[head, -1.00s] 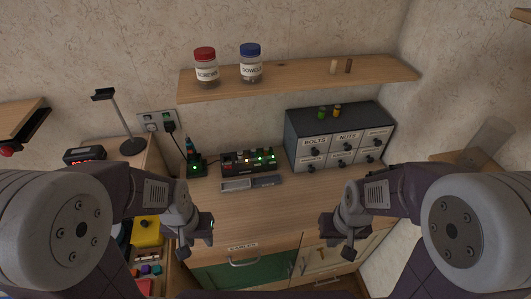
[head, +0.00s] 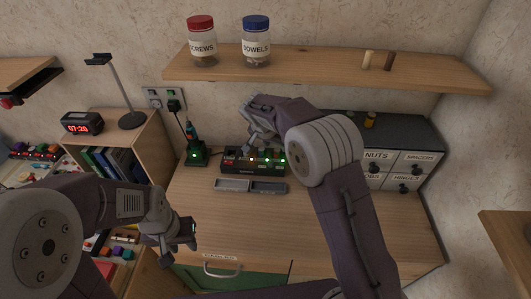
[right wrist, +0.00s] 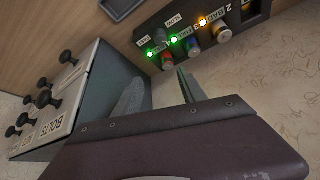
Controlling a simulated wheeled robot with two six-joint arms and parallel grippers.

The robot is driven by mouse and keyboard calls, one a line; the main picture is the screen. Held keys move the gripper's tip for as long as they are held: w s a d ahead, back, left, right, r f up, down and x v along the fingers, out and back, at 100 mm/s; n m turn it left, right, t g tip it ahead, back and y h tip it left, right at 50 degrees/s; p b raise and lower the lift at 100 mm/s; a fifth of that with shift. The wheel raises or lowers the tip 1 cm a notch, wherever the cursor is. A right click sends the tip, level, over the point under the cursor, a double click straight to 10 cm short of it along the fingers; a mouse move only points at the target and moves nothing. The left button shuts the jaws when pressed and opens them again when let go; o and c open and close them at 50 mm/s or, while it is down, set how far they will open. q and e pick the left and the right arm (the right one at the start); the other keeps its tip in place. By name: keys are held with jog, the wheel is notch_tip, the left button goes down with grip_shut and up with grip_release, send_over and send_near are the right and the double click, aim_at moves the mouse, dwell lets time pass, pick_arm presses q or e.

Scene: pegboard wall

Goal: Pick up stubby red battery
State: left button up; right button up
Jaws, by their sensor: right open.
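The black charger (head: 236,168) stands at the back of the desk, with lit lamps and several small battery ends in its slots. I cannot tell surely which is the stubby red battery. My right gripper (right wrist: 160,82) is open and empty, its fingers pointing at the charger. My left gripper (head: 180,242) hangs over the desk's front left; its jaws are unclear.
A grey tray (head: 250,191) lies in front of the charger. The labelled drawer cabinet (head: 412,128) stands to the right, partly behind my right arm. A shelf (head: 310,72) with two jars hangs above. A black charging stand (head: 195,157) is left of the charger.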

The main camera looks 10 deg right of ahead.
aim_at(277, 149)
jog(key=shift+w+a+r, duration=0.15)
jog(key=shift+a+r, duration=0.1)
jog(key=shift+a, duration=0.3)
jog(key=shift+a+r, duration=0.15)
jog(key=x, duration=0.4)
jog(key=shift+w+d+p, duration=0.2)
jog(key=shift+d+p, duration=0.05)
jog(key=shift+p, duration=0.15)
jog(key=x, duration=0.2)
jog(key=p+x, duration=0.1)
jog(key=x, duration=0.2)
jog(key=shift+w+a+p, duration=0.1)
jog(key=shift+w+p, duration=0.2)
jog(key=shift+w, duration=0.05)
jog(key=shift+s+r, duration=0.1)
jog(key=shift+s, duration=0.05)
jog(key=shift+c, duration=1.2)
pick_arm(q)
jog(key=shift+s+a+r, duration=0.15)
jog(key=shift+r, duration=0.45)
jog(key=shift+s+a+r, duration=0.15)
jog(key=shift+r, duration=0.4)
pick_arm(e)
grip_shut()
